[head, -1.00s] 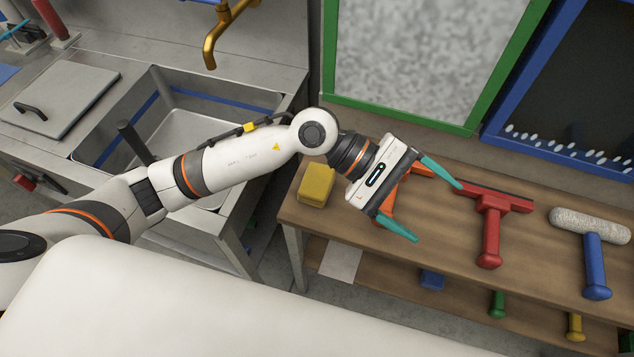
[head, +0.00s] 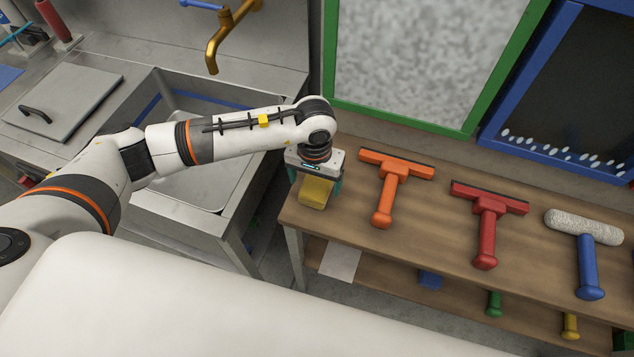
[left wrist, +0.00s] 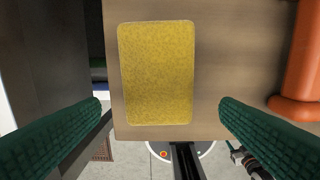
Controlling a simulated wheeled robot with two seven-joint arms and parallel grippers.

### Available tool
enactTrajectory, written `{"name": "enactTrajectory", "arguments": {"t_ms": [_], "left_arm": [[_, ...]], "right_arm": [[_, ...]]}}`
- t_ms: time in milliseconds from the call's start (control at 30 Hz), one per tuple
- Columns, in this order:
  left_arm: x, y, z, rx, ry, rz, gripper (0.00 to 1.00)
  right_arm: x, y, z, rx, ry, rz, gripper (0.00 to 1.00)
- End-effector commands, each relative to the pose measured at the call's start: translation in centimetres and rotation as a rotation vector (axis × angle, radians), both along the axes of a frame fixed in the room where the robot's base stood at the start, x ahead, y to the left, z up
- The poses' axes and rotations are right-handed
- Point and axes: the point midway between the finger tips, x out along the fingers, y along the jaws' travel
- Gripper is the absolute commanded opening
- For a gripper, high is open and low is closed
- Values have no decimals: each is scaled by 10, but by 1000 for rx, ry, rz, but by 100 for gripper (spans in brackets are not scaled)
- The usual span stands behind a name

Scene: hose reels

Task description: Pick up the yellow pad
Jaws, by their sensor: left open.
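The yellow pad (head: 315,192) lies on the left end of the wooden bench top. In the left wrist view the pad (left wrist: 157,73) is a yellow rectangle close to the bench's front edge. My left gripper (head: 315,192) is over the pad, pointing down, with its teal fingers on either side of it. In the left wrist view the green fingers (left wrist: 160,125) are open and wide apart, with visible gaps between them and the pad. Nothing is held. My right gripper is not in view.
An orange squeegee (head: 391,183) lies just right of the pad, then a red squeegee (head: 487,220) and a blue-handled roller (head: 586,250). A metal sink (head: 190,190) with a brass tap (head: 225,38) stands left of the bench. A lower shelf holds more tools.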

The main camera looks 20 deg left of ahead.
Motion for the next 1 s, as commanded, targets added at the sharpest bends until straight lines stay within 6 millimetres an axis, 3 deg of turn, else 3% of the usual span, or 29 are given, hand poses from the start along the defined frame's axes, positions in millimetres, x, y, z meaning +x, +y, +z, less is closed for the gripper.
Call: {"name": "enactTrajectory", "arguments": {"t_ms": [233, 400, 667, 967, 1000], "left_arm": [[-2, 2, -27, -1, 6, 2, 85], [-1, 2, -49, -2, 2, 1, 85], [0, 2, -53, -2, -1, 1, 85], [0, 2, -53, -2, 0, 1, 38], [0, 2, -53, -2, -1, 1, 37]], "right_arm": [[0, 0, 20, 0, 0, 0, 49], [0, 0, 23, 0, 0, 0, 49], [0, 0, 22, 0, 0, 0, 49], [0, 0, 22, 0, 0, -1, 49], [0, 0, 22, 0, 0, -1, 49]]}}
